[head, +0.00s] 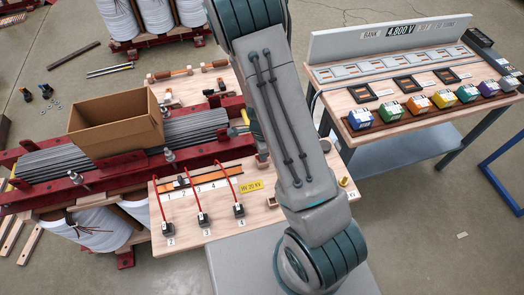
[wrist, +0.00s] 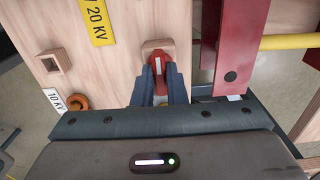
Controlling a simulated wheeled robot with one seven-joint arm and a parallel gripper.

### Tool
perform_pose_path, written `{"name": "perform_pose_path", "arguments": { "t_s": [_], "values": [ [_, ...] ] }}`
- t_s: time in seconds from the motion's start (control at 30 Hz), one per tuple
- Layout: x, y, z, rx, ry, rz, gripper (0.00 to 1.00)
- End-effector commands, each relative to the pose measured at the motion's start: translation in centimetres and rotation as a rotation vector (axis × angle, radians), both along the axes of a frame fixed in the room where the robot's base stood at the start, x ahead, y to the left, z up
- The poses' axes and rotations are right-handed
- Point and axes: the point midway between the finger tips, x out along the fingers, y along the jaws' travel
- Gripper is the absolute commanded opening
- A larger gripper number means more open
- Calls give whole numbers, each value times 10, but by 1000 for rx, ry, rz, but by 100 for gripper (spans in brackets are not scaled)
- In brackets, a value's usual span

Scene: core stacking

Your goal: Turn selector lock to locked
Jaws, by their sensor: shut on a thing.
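In the wrist view, a small red handle (wrist: 157,68), apparently the selector lock, sits against a wooden block (wrist: 152,46) on the pale wooden board. My gripper (wrist: 159,78) has its two dark blue fingers on either side of the handle and is shut on it. A pale label or mark shows on the handle, but it is too small to read. In the head view my own arm covers the gripper and the lock.
The wooden board (head: 200,228) carries several black plugs with red leads and a yellow "HV 20 KV" label (head: 251,187). A dark red beam (wrist: 232,60) stands close right of the handle. A cardboard box (head: 115,122) sits on the core. A table (head: 395,133) with coloured blocks stands right.

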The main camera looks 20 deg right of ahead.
Motion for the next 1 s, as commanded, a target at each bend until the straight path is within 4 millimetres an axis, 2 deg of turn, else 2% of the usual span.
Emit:
{"name": "perform_pose_path", "arguments": {
  "t_s": [0.2, 0.23, 0.3, 0.67, 0.77, 1.0],
  "values": [
    [1, 0, 1, 1, -2, -2, 0],
    [1, 0, 1, 1, -2, -2, 15],
    [1, 0, 1, 1, -2, -2, 34],
    [1, 0, 5, 0, -1, 0, 34],
    [1, 0, 18, 0, -4, 0, 34],
    [2, 1, 72, 1, -6, 3, 34]
  ]
}}
